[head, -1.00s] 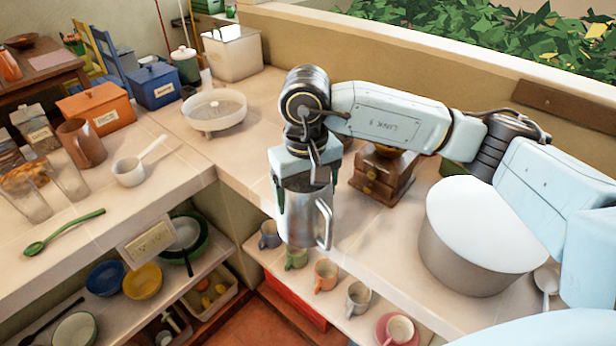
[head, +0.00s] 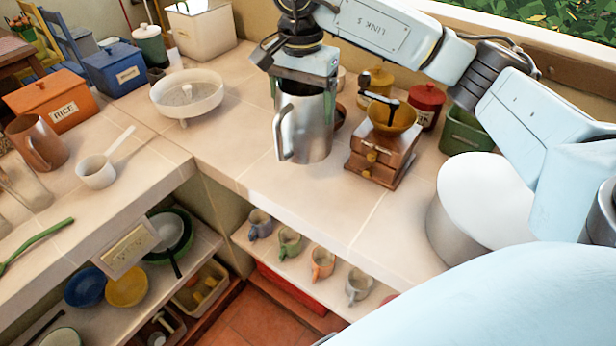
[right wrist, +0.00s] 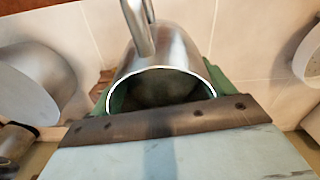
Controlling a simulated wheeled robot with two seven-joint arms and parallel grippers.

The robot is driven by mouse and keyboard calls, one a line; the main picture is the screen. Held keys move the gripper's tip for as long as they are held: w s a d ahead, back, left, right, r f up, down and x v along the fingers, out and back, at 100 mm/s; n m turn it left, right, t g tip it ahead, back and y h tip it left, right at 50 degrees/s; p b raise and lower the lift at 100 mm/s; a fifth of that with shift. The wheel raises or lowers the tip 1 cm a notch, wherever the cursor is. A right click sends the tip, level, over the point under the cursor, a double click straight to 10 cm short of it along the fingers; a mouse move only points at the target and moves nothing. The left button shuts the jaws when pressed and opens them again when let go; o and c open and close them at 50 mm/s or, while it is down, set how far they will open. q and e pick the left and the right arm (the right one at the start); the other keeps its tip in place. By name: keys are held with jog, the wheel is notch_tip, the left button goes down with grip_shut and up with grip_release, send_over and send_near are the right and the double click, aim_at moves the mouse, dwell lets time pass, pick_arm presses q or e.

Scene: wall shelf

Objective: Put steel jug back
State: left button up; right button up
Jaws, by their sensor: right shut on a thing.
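The steel jug (head: 309,130) is upright in the head view, over the counter just left of the wooden coffee grinder. Its handle points to the left and toward the front. My right gripper (head: 303,90) comes from above and is shut on the jug near its rim. In the right wrist view, the jug (right wrist: 172,50) shows its open mouth between the green fingers of my right gripper (right wrist: 163,95), with the handle at the top. I cannot tell whether the jug's base touches the counter. My left gripper is not in view.
The coffee grinder (head: 382,145) stands close on the jug's right. A white footed bowl (head: 187,92) is to the left, and a large pale pot (head: 455,225) is to the right. Behind are a red canister (head: 427,105) and a green box (head: 465,132). Counter (head: 245,145) left of the jug is clear.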

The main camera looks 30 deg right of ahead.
aim_at(306, 139)
jog(key=shift+w+d+r+m, duration=0.1)
jog(key=shift+w+d+m, duration=0.1)
jog(key=shift+d+m, duration=0.5)
jog(key=f, duration=0.4)
jog(key=shift+a, duration=0.2)
jog(key=shift+f, duration=2.55)
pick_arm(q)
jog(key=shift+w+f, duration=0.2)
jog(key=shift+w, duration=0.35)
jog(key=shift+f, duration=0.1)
pick_arm(e)
jog(key=shift+f, duration=0.1)
jog(key=o, duration=2)
jog(key=shift+f, duration=0.1)
